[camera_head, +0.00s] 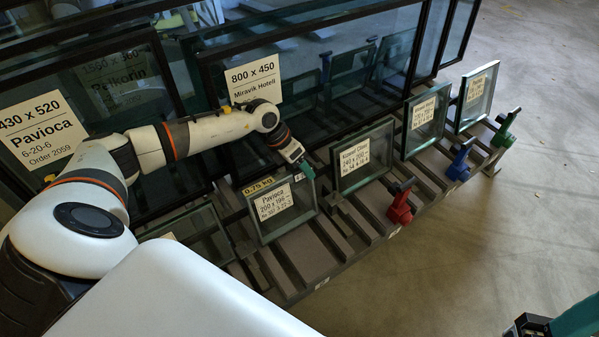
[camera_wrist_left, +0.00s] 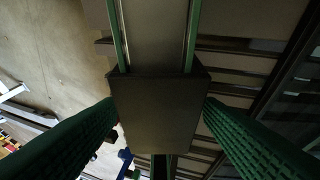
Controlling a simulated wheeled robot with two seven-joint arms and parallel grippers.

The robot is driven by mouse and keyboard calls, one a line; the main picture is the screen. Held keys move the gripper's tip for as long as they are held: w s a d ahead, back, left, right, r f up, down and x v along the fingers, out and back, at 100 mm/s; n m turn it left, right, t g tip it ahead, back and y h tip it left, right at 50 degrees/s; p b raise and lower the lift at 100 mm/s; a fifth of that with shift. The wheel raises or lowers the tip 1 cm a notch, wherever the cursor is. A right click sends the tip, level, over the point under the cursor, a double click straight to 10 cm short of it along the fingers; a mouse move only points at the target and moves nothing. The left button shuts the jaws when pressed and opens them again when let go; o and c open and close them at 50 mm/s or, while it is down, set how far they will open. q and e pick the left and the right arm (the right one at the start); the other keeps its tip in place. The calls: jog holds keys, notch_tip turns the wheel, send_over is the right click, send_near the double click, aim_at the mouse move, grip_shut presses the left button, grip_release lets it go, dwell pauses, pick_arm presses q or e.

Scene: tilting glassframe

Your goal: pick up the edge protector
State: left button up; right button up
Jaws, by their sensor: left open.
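A glass pane labelled Pavioca (camera_head: 283,213) leans in the front row of the rack. A dark strip with a yellow weight label (camera_head: 258,186) lies along its top edge and looks like the edge protector. My left gripper (camera_head: 306,169) is at the top right corner of this pane. In the left wrist view a dark, flat block (camera_wrist_left: 157,115), probably the edge protector, sits between the green fingers of my open left gripper (camera_wrist_left: 160,130). I cannot tell whether they touch it. My right gripper (camera_head: 560,325) is only partly in view at the bottom right.
Red (camera_head: 400,203), blue (camera_head: 460,160) and green (camera_head: 506,128) clamp-like tools stand along the front. Large framed panes rise behind.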

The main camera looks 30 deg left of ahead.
pick_arm(q)
jog(key=shift+f, duration=0.1)
jog(key=c, duration=1)
jog(key=shift+c, duration=0.2)
